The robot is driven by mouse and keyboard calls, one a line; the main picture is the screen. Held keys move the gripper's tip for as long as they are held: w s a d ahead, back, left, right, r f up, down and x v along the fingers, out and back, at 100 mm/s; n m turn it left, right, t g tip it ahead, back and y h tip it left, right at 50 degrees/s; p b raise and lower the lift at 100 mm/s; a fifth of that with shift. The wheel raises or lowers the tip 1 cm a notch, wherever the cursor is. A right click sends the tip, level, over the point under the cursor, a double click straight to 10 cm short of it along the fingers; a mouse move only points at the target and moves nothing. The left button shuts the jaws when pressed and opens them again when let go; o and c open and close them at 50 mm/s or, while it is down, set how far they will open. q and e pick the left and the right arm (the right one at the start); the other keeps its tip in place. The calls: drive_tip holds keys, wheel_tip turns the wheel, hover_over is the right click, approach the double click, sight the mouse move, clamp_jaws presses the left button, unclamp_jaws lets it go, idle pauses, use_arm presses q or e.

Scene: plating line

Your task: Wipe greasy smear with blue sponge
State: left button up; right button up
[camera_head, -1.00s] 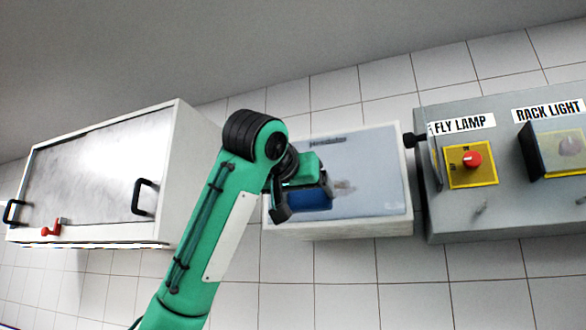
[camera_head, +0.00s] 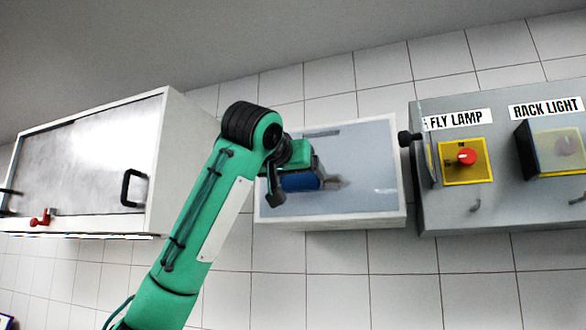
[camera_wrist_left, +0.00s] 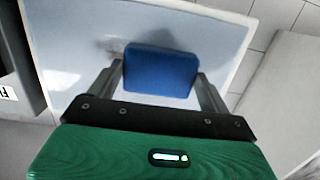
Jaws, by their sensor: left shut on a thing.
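The blue sponge (camera_head: 300,182) is at the grey-blue panel (camera_head: 365,170) with the white frame, in the middle of the head view. My left gripper (camera_head: 290,178) is shut on the sponge; in the left wrist view the sponge (camera_wrist_left: 161,72) sits between its two fingers. The sponge is at or very near the panel surface; I cannot tell whether it touches. A dark smudge (camera_wrist_left: 105,47), which looks like the greasy smear, shows beside the sponge in the wrist view. In the head view a smudge (camera_head: 334,183) shows just right of the sponge, partly hidden. My right gripper is not seen.
A grey switch box (camera_head: 450,205) with a red FLY LAMP knob (camera_head: 467,157) and a covered RACK LIGHT switch (camera_head: 560,150) stands right of the panel. A white cabinet (camera_head: 165,165) with black handles is at the left. Tiled wall lies behind.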

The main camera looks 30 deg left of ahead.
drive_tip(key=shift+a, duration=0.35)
use_arm(q)
drive_tip(key=shift+w+a, duration=0.15)
drive_tip(key=shift+w, duration=0.55)
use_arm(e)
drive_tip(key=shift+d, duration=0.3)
use_arm(q)
drive_tip(key=shift+w+a, duration=0.1)
drive_tip(key=shift+w, duration=0.25)
